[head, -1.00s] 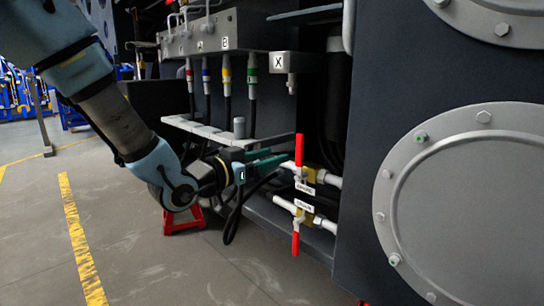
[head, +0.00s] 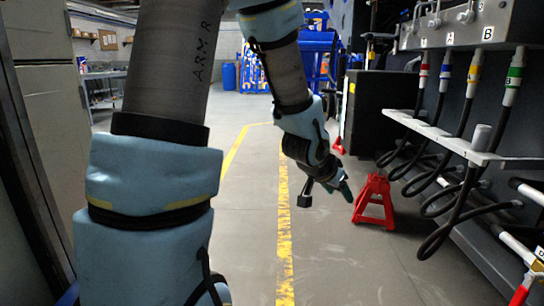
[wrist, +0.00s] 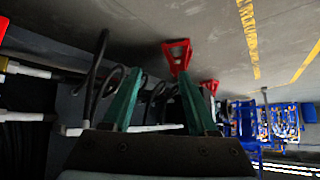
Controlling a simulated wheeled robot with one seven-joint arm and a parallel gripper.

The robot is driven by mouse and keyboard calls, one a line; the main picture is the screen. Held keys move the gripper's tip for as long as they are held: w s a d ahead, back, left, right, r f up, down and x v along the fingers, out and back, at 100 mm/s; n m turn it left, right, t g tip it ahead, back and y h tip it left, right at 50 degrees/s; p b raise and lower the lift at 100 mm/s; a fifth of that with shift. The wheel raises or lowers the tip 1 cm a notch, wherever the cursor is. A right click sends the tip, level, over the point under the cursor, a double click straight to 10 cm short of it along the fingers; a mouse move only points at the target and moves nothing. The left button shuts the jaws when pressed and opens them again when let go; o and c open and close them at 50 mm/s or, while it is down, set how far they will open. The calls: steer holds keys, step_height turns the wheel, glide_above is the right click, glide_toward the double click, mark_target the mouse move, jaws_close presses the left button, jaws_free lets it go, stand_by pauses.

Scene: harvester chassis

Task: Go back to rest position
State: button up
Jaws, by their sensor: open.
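My gripper (head: 341,187) is out over the open floor in the head view, to the left of the red jack stand (head: 375,202) and apart from it. In the wrist view my gripper (wrist: 160,100) shows two green fingers spread apart with nothing between them. My arm hangs down from the upper middle of the head view, its lower part bent toward the floor. The fingertips are small and partly hard to make out in the head view.
The chassis with its shelf (head: 440,140), colored hose fittings and looping black hoses (head: 440,232) stands at the right. A red valve handle (head: 520,290) is at the lower right. Blue racks (head: 316,55) stand at the back.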

steer(key=s+a+f+n+g+y, duration=0.1)
steer(key=s+a+n+g+y, duration=0.25)
steer(key=a, duration=0.85)
steer(key=s+a+f+n+g+y, duration=0.15)
steer(key=s+a+n, duration=0.4)
steer(key=a, duration=0.75)
step_height(320, 180, up, 33)
steer(key=p, duration=3.3)
steer(key=shift+s+d+m+y, duration=0.2)
steer(key=shift+s+m+y, duration=0.1)
steer(key=shift+y, duration=0.1)
steer(key=shift+c, duration=0.7)
